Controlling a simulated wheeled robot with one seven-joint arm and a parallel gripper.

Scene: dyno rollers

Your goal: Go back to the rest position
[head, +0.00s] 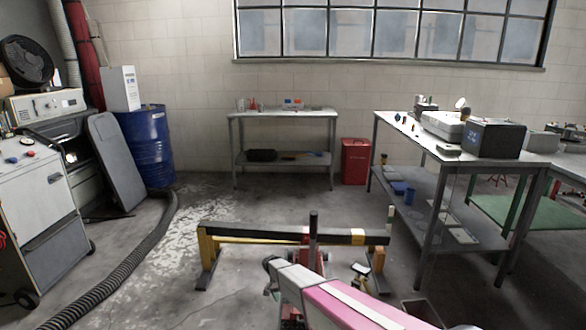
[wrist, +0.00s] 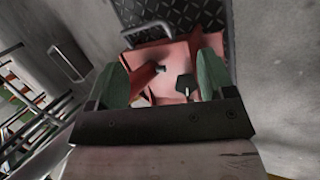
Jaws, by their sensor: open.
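My gripper (wrist: 161,76) shows in the wrist view with its two green fingers apart, one on each side. Nothing is held between them. Beyond the fingers are red parts with a dark piece among them; I cannot tell how far off they are. I cannot clearly make out my gripper in the head view. A pink and white body (head: 340,300) fills the bottom middle of the head view, and I cannot tell whether it is part of me.
A low black beam (head: 270,234) on yellow legs crosses the floor ahead. A workbench (head: 440,160) stands at the right, a small table (head: 283,114) at the back. A blue drum (head: 148,145), a red bin (head: 355,162) and a hose (head: 120,270) flank open floor.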

